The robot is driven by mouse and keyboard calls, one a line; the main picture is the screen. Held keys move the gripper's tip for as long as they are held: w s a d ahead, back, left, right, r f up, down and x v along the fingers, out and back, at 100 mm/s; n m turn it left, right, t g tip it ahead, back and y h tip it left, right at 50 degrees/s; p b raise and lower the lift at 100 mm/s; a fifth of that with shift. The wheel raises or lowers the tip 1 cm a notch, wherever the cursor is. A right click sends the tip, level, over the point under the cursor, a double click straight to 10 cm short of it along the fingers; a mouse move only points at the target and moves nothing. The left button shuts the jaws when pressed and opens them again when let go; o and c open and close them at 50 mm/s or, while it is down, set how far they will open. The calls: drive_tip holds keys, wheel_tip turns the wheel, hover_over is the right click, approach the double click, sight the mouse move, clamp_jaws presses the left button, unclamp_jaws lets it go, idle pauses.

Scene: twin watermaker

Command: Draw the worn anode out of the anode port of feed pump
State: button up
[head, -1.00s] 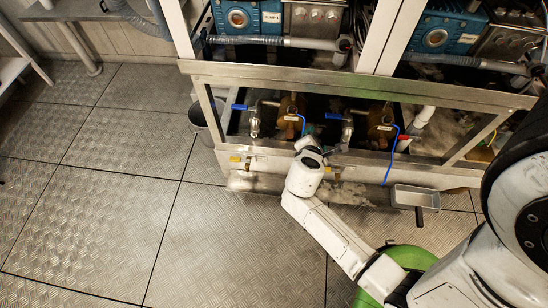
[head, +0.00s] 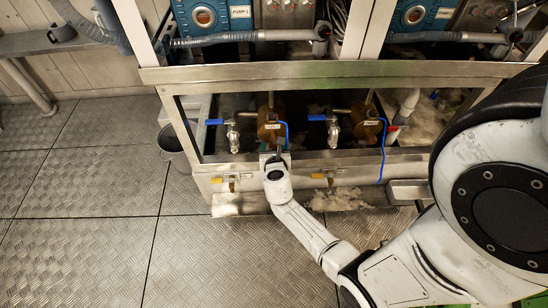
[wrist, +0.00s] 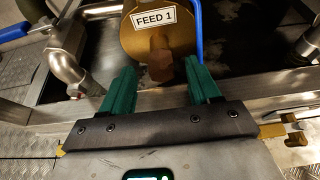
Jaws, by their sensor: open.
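The brass feed pump labelled FEED 1 (wrist: 157,32) fills the upper middle of the wrist view. It is the left of two brass pumps in the head view (head: 270,122). A brown, blocky stub (wrist: 160,62) projects from its lower front, at the anode port; I cannot tell how much of it is the worn anode. My gripper (wrist: 158,72) is open, its green fingers on either side of the stub and apart from it, with a gap on each side. In the head view my gripper (head: 273,156) is at the frame's front rail, its fingertips hardly visible.
A blue hose (wrist: 195,30) runs close by the right finger. A metal valve with a blue handle (head: 232,132) stands left of the pump. The steel front rail (head: 340,157) lies below. A second pump (head: 366,125) is to the right. A metal tray (head: 405,191) is partly hidden by my arm.

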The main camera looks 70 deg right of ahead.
sight(274, 145)
drive_tip(key=shift+b+x, duration=0.55)
drive_tip(key=shift+x, duration=1.25)
drive_tip(key=shift+c, duration=0.2)
clamp_jaws()
drive_tip(key=shift+s+a, duration=0.1)
drive_tip(key=shift+s+a+p, duration=0.15)
drive_tip(key=shift+s+a, duration=0.2)
drive_tip(key=shift+a, duration=0.5)
drive_tip(key=shift+s+a+p, duration=0.15)
drive_tip(key=shift+s+a, duration=0.2)
drive_tip(key=shift+a, duration=0.5)
drive_tip(key=shift+s+a+p, duration=0.15)
drive_tip(key=shift+s+a, duration=0.2)
drive_tip(key=shift+a, duration=0.5)
